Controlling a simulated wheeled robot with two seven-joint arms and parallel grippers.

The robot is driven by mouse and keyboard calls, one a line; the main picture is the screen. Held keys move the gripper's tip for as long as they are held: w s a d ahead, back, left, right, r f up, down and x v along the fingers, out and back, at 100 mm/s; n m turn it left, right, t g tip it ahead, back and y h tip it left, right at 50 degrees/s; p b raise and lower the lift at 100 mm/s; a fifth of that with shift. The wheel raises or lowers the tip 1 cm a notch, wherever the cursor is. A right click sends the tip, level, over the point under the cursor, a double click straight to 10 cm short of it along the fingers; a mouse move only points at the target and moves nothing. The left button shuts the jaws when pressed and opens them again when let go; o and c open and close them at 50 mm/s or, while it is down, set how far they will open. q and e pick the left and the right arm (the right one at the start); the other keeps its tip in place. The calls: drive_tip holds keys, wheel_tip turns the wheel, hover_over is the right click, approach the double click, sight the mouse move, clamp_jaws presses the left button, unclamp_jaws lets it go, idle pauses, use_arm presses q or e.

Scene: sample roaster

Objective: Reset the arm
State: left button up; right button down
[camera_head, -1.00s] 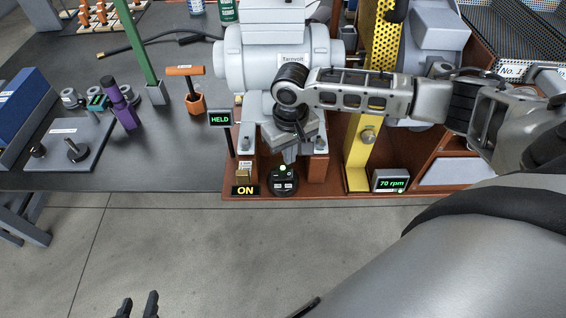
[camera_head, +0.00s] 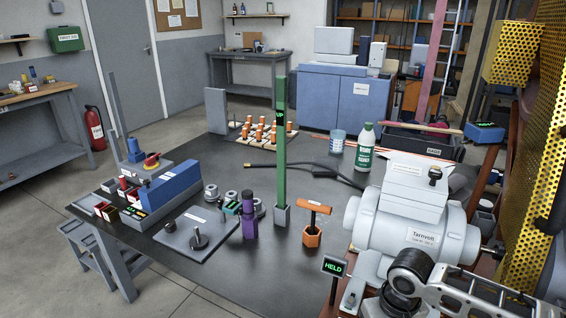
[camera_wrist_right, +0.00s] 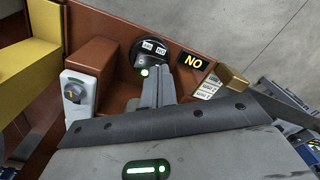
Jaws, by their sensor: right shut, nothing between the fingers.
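My right gripper (camera_wrist_right: 152,84) shows in the right wrist view with its fingers closed together and nothing between them. Its tips appear close to a black round switch box (camera_wrist_right: 153,50) with a lit green lamp and two small labels; I cannot tell whether they touch. In the head view only part of my right arm shows, at the bottom right in front of the grey Tarnvolt machine (camera_head: 412,222); its fingers are out of frame. A small sign (camera_head: 334,266) reads HELD in green. My left gripper is not in view.
An ON sign (camera_wrist_right: 192,61), upside down in the wrist view, sits beside a brass block (camera_wrist_right: 232,77). A yellow perforated guard (camera_head: 522,150) stands right.

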drive_tip(key=s+a+n+t+y, duration=0.2)
drive_tip(key=s+a+n+y, duration=0.1)
drive_tip(key=s+a, duration=0.75)
drive_tip(key=s+d+r+m+t+h, duration=0.1)
drive_tip(key=s+d+r+m+h, duration=0.15)
drive_tip(key=s+d, duration=0.5)
drive_tip(key=w+a+f+n+t+y, duration=0.1)
drive_tip(key=w+a+f+t+y, duration=0.1)
drive_tip(key=w+a+f+t, duration=0.3)
drive_tip(key=shift+w+f+t, duration=0.9)
drive_tip(key=shift+f+t, duration=0.1)
drive_tip(key=shift+f, duration=0.2)
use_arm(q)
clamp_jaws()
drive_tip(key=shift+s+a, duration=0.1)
